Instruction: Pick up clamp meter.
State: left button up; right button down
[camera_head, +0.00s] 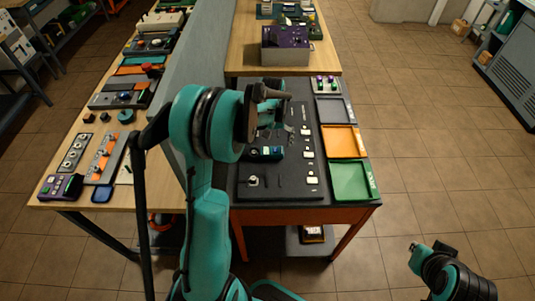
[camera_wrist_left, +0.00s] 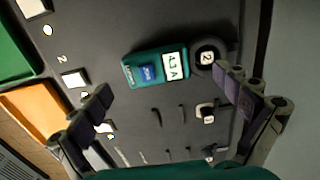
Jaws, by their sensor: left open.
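The clamp meter is a teal handheld tool with a blue dial, a pale display and a dark round jaw. It lies on the dark mat, and in the wrist view (camera_wrist_left: 155,67) it is fully visible between and beyond my fingers. In the head view the clamp meter (camera_head: 265,153) lies just in front of my left gripper (camera_head: 271,122), which is partly hidden by my own arm. In the wrist view my left gripper (camera_wrist_left: 167,86) is open, with nothing between its fingers.
Along the mat's right are grey, orange (camera_head: 345,141) and green (camera_head: 350,180) trays. Small numbered pale tags and thin tools lie on the mat (camera_head: 285,185). A purple box (camera_head: 287,44) stands behind. A grey partition (camera_head: 200,60) separates a crowded wooden bench on the left.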

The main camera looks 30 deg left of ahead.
aim_at(272, 151)
pick_arm(q)
jog(key=f, duration=0.1)
jog(key=f+b, duration=0.1)
jog(key=f, duration=0.1)
jog(key=shift+w+d+f, duration=0.1)
jog(key=shift+d+f, duration=0.1)
jog(key=shift+f, duration=0.1)
jog(key=shift+r, duration=0.15)
jog(key=c, duration=1.2)
jog(key=shift+d, duration=0.1)
jog(key=shift+c, duration=0.7)
